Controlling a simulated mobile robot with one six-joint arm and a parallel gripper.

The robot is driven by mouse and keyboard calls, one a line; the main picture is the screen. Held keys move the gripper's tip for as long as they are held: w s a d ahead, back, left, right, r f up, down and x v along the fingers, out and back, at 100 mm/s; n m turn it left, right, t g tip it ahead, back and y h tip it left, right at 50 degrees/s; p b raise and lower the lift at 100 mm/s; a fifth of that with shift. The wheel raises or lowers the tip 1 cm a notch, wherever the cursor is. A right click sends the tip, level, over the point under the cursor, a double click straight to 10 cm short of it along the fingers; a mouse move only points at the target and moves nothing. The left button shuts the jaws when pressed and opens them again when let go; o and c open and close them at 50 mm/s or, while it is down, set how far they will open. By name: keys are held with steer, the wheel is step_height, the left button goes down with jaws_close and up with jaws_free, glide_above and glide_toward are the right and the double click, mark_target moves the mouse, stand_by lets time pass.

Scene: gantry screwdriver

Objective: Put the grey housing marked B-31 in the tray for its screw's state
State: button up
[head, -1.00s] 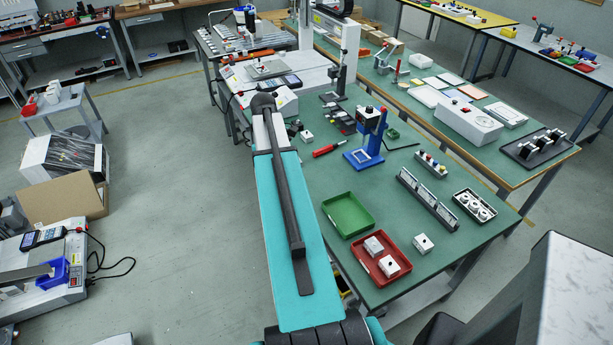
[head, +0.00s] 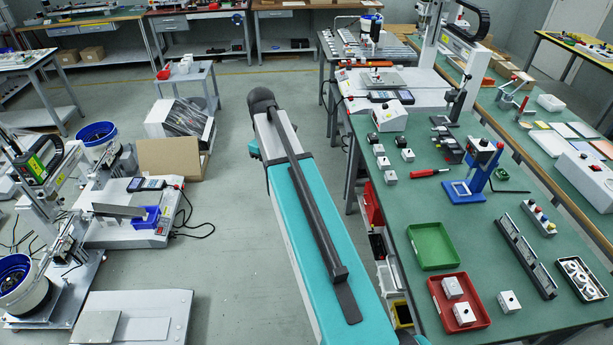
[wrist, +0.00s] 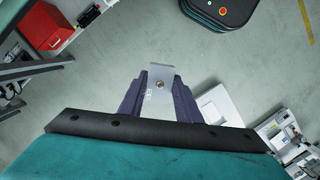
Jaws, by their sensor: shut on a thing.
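A grey housing (wrist: 160,73) is held between the two purple fingers of my gripper (wrist: 160,86) in the wrist view. Small dark lettering beside the screw is too small to read surely. Bare floor lies below the held housing. In the head view my gripper is hidden behind my own arm. A green tray (head: 433,246) on the green table is empty. A red tray (head: 480,318) in front of it holds two pale housings (head: 464,314).
Another pale housing (head: 509,302) stands on the table (head: 400,210) right of the red tray. Several small housings (head: 390,176) stand farther back. A blue press (head: 478,165) and a red screwdriver (head: 428,173) are behind the green tray. Open floor (head: 250,230) lies left of the table.

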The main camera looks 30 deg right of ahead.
steer(key=w+a+r+n, duration=0.1)
steer(key=a, duration=0.8)
steer(key=w+a+r+n, duration=0.1)
steer(key=w+a+r, duration=0.1)
steer(key=a, duration=0.8)
steer(key=shift+b, duration=0.45)
steer(key=shift+s, duration=0.15)
